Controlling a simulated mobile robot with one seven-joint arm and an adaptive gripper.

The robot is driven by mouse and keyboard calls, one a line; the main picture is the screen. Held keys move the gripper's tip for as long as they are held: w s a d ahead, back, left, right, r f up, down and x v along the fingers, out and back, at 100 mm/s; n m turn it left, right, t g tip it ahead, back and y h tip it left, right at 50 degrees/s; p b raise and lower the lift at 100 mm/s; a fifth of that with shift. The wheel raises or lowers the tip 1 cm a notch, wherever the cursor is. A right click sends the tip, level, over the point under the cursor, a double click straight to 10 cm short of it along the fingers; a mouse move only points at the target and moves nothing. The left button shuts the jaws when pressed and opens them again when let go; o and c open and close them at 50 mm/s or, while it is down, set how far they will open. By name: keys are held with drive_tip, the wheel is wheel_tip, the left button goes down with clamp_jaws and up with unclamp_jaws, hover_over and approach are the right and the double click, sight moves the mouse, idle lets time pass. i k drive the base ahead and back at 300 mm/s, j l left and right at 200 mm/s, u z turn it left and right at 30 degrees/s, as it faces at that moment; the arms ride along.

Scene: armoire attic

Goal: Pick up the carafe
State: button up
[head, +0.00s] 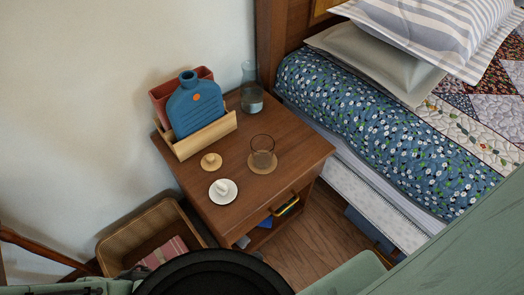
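The carafe (251,93) is a clear glass vessel with a narrow neck and some clear liquid low in it. It stands upright at the back right corner of the wooden nightstand (290,147), close to the bed's headboard. A blue bottle-shaped object (195,108) with an orange dot stands to its left in a wooden holder. A glass tumbler (262,147) stands in front of the carafe on a round coaster. My gripper is not in view.
A small tan round object (211,161) and a white dish (223,191) lie on the nightstand's front left. The bed (370,130) with pillows borders the right side. A basket (150,235) stands on the floor at left.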

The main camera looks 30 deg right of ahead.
sight(251, 87)
drive_tip(key=l+z, duration=0.4)
drive_tip(key=l, duration=0.15)
drive_tip(key=l+z, duration=0.35)
drive_tip(key=l, duration=0.2)
drive_tip(key=i+j, duration=0.15)
drive_tip(key=i, duration=0.4)
